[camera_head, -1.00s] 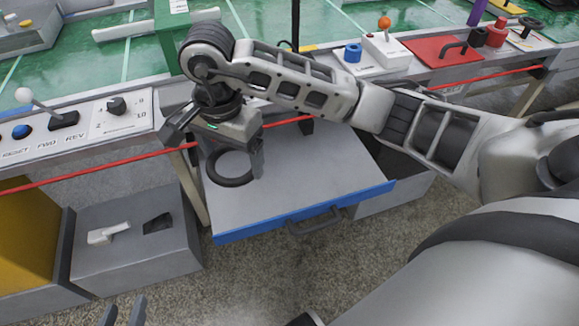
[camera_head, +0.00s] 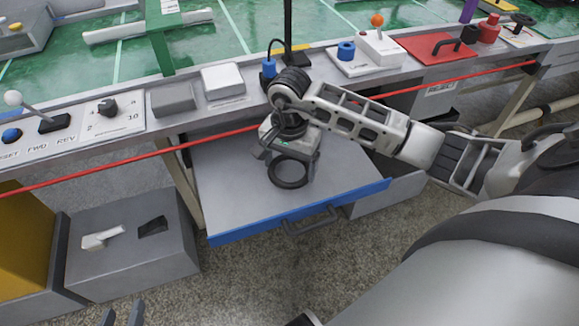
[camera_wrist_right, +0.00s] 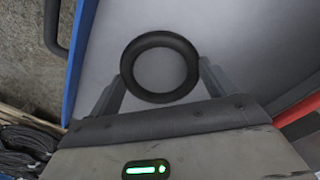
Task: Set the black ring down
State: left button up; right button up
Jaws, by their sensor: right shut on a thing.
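The black ring (camera_head: 290,186) is over the grey drawer (camera_head: 235,205), which is pulled out and has a blue front edge. My right gripper (camera_head: 290,165) points down over the drawer and is shut on the ring. In the right wrist view the ring (camera_wrist_right: 160,37) sits between the two fingers of my right gripper (camera_wrist_right: 160,68), one at each side. I cannot tell whether the ring touches the drawer floor. My left gripper (camera_head: 122,313) shows only its fingertips at the bottom edge, apart and with nothing visible between them.
A red cord (camera_head: 100,170) runs across in front of the bench, close to my right arm. A grey box (camera_head: 130,255) stands left of the drawer. Switches and a blue plug (camera_head: 268,70) sit on the bench edge. The drawer floor around the ring looks bare.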

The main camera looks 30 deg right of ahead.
jog(key=shift+f, duration=0.65)
jog(key=shift+f, duration=0.15)
jog(key=o, duration=0.9)
